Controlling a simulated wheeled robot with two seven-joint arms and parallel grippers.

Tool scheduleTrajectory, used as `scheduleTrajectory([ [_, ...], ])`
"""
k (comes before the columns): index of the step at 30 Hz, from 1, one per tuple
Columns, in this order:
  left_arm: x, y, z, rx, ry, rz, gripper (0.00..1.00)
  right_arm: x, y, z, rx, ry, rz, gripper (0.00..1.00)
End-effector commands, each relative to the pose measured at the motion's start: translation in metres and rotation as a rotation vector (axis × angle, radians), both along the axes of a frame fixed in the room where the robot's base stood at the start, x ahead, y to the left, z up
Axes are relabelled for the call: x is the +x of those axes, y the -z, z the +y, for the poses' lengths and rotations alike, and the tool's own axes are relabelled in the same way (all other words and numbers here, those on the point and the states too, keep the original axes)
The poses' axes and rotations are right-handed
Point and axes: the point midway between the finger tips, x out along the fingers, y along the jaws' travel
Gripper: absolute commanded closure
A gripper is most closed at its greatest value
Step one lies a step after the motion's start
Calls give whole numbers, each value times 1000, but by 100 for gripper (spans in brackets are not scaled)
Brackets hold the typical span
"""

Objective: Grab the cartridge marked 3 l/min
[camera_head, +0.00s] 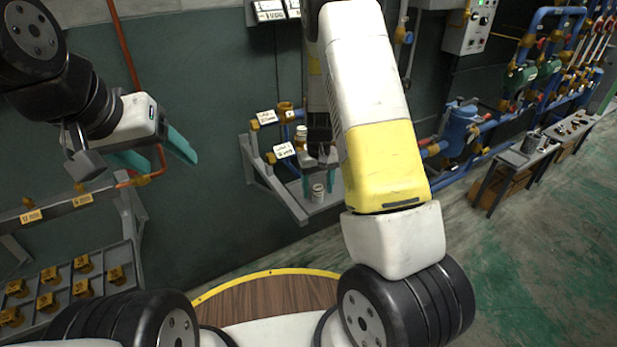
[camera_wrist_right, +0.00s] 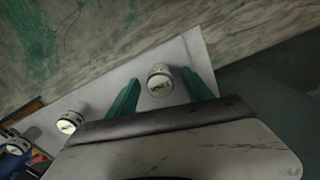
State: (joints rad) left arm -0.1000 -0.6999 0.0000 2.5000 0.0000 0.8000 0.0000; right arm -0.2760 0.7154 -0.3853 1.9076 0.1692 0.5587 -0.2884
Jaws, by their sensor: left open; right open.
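In the right wrist view, a white cylindrical cartridge (camera_wrist_right: 160,82) stands on a light shelf between the two teal fingers of my right gripper (camera_wrist_right: 160,92). The fingers are open, with visible gaps on both sides. Its dark marking is too small to read surely. In the head view this cartridge (camera_head: 318,193) is on the wall shelf, below my right arm. Two more white cartridges, one nearer (camera_wrist_right: 71,121) and one farther (camera_wrist_right: 22,142), show left of the gripper in the wrist view, their markings unreadable. My left gripper (camera_head: 158,155) is open and empty in front of the wall.
The wall shelf (camera_head: 297,207) has pipes and valves with white labels (camera_head: 285,150) behind it. A tray of brass fittings (camera_head: 62,290) lies at the lower left, under a rail (camera_head: 75,203). A bench (camera_head: 517,160) and blue piping stand at the right. The green floor there is clear.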

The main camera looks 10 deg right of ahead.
Motion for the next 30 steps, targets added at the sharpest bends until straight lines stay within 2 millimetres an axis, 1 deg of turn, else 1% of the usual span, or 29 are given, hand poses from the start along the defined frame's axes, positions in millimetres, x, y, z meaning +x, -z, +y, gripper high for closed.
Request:
scheduleTrajectory([
  [2,0,0,0,0,0,0,36,0,0,0,0,0,0,41],
  [5,0,0,0,0,0,0,36,0,0,0,0,0,0,59],
  [9,0,0,0,0,0,0,36,0,-1,0,0,0,0,86],
  [11,0,0,0,0,0,0,36,0,-1,0,0,0,0,98],
  [12,0,0,0,0,0,0,36,0,-1,0,0,0,0,100],
  [20,0,0,0,0,0,0,36,0,-1,0,0,0,-1,100],
  [23,0,0,0,0,0,0,36,1,-4,0,0,0,-1,100],
  [26,0,0,0,0,0,0,36,0,-11,0,0,0,-1,100],
  [30,0,0,0,0,0,0,36,1,-28,0,1,-1,-3,100],
])
